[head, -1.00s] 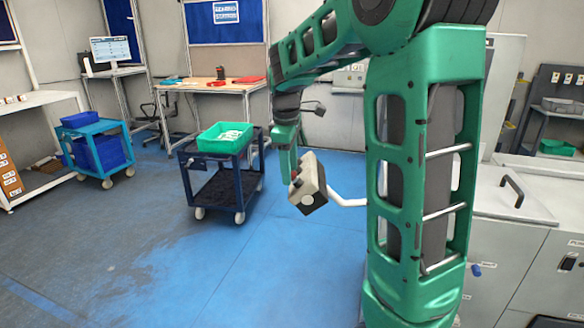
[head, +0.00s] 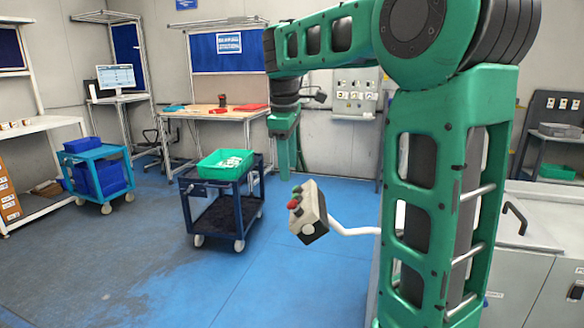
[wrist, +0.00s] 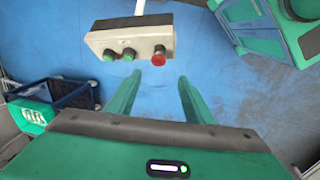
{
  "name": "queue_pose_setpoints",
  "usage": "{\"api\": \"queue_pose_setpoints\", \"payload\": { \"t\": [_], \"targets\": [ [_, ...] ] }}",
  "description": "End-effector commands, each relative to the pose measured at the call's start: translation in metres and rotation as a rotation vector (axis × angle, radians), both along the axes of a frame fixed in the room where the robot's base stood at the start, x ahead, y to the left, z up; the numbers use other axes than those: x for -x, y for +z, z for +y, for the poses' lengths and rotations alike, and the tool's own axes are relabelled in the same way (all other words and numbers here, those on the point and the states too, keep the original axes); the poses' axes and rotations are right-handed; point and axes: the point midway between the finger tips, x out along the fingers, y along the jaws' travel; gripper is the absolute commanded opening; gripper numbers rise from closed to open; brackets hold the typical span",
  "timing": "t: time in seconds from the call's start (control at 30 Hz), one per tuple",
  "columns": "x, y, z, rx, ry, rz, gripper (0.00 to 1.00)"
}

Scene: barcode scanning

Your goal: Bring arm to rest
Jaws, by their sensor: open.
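My green arm is folded up on the right of the head view. My gripper (head: 286,158) hangs fingers-down from its end, above the blue floor. In the wrist view my gripper (wrist: 154,88) shows two green fingers apart with nothing between them. A beige control box (head: 309,212) on a white curved arm is just below and right of the gripper in the head view. In the wrist view the control box (wrist: 132,38) has two green buttons and a red one, beyond the fingertips.
A dark blue cart (head: 223,190) bears a green bin (head: 226,163) left of my gripper. A light blue cart (head: 97,171) stands farther left by a shelf. A wooden-topped table (head: 217,114) is behind. The blue floor (head: 150,265) in front is clear.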

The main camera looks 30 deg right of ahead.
Motion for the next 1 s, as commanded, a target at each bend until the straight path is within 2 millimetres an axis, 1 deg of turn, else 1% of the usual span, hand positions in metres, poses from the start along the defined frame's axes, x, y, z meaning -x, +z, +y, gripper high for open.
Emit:
{"api": "queue_pose_setpoints", "payload": {
  "t": [0.43,0.5,0.57,0.67,0.7,0.77,0.8,0.87,0.9,1.0],
  "targets": [
    [0.001,-0.001,0.0,0.0,-0.003,0.0,0.47],
    [0.006,-0.003,-0.003,-0.004,-0.026,0.0,0.47],
    [0.017,-0.009,-0.007,-0.012,-0.074,0.001,0.47],
    [0.05,-0.026,-0.017,-0.033,-0.22,0.002,0.47],
    [0.067,-0.036,-0.02,-0.045,-0.296,0.002,0.47],
    [0.096,-0.053,-0.024,-0.064,-0.424,0.004,0.47],
    [0.115,-0.065,-0.026,-0.077,-0.512,0.005,0.47],
    [0.144,-0.084,-0.026,-0.096,-0.642,0.006,0.47],
    [0.163,-0.096,-0.025,-0.108,-0.726,0.007,0.47],
    [0.205,-0.126,-0.018,-0.136,-0.923,0.011,0.47]
  ]
}}
